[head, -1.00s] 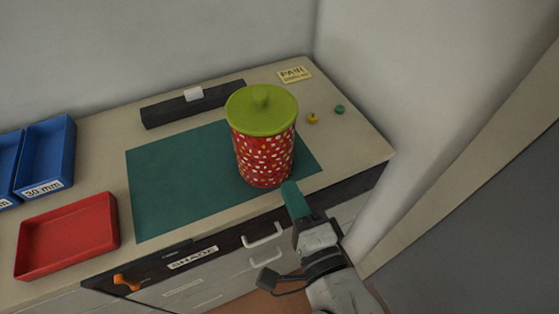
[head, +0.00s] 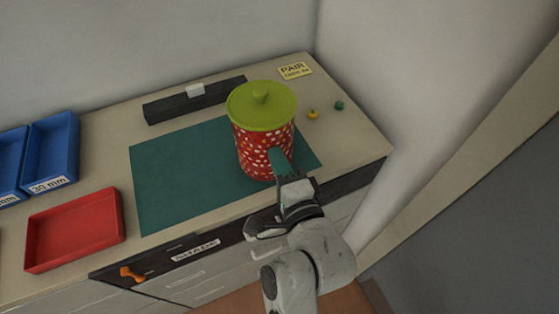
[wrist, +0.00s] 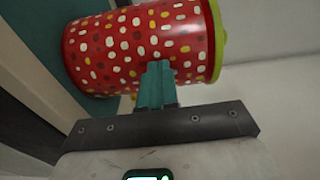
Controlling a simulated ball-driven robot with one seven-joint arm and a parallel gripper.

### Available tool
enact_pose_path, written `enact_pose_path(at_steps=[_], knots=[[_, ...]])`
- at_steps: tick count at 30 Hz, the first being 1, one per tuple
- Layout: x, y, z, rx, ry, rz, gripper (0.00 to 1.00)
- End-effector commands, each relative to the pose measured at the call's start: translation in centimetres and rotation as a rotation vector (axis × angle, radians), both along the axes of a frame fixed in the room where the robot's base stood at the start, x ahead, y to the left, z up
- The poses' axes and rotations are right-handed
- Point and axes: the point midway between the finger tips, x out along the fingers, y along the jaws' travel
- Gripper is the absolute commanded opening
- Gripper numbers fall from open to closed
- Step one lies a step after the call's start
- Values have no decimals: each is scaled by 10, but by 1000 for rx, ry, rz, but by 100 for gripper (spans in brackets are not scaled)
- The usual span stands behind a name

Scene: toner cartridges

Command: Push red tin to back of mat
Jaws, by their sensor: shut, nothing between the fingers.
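The red tin (head: 254,158) has white spots and a green lid with a knob. It stands upright on the right part of the dark green mat (head: 170,175). My gripper (head: 279,158) has teal fingers, shut and empty. In the head view the fingertips overlap the tin's lower front side. In the wrist view the tin (wrist: 120,50) appears sideways and fills the upper middle, with the shut fingers (wrist: 158,75) right against or just in front of its wall. I cannot tell for certain whether they touch.
A black bar (head: 195,101) with a white block lies behind the mat. A yellow label (head: 295,70) and small yellow and green pieces lie to the right rear. A red tray (head: 75,230) and blue bins (head: 50,150) stand left. A wall closes the right side.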

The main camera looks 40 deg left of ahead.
Motion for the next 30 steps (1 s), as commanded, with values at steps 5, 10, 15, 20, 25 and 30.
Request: enact_pose_path(at_steps=[5, 10, 15, 20, 25, 30], knots=[[17, 34, 4, 1, 0, 2, 0], [33, 68, 2, -2, -1, 3, 0], [46, 93, 1, 0, -1, 2, 0], [51, 102, 0, -1, 0, 2, 0], [51, 102, 0, -2, 1, 2, 0], [51, 102, 0, -1, 0, 2, 0]])
